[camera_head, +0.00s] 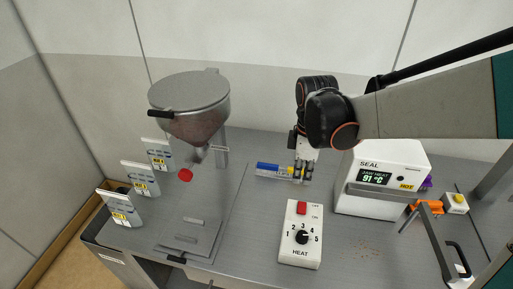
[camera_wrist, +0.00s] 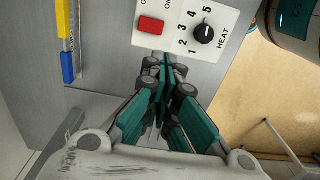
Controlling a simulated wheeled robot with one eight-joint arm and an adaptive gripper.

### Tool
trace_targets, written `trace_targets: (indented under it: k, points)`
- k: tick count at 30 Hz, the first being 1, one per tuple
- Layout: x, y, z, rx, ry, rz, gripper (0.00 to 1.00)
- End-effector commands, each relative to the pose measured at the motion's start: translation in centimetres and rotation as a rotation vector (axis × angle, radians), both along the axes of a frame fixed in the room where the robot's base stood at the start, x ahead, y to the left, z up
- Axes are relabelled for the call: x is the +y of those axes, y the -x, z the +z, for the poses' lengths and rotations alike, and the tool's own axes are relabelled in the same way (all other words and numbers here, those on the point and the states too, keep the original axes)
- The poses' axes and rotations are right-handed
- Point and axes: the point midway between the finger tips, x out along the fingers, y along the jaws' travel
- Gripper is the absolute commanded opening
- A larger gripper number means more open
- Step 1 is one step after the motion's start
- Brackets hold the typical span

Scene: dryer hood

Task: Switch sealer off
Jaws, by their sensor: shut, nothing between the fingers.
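The white control box (camera_head: 301,254) stands on the bench and carries a red rocker switch (camera_head: 302,208) marked OFF and ON, and a black HEAT knob (camera_head: 302,237). The switch's position cannot be told. The white sealer (camera_head: 385,205) at right shows "JAW HEAT 91 °C" and a HOT label. My gripper (camera_head: 300,174) is shut and empty, pointing down behind the control box. In the wrist view my gripper's fingertips (camera_wrist: 164,65) are close to the box edge near the red switch (camera_wrist: 151,25); whether they touch is unclear. The knob (camera_wrist: 204,33) is beside it.
A blue and yellow tool (camera_head: 267,168) lies beside my gripper. A steel hopper (camera_head: 190,105) stands at left, with several bag packs along the left edge. Bench around the control box is mostly clear.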

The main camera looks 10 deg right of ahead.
Motion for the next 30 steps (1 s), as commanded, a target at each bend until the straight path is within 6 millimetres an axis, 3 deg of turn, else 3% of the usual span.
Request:
trace_targets:
  k: [9, 14, 30]
  points:
    - [0.0, 0.0, -0.1, 0.0, 0.0, 0.001, 0.0]
    - [0.0, -0.1, -1.2, 0.0, 0.0, 0.001, 0.0]
    - [0.0, 0.0, -11.2, 0.0, 0.0, 0.0, 0.0]
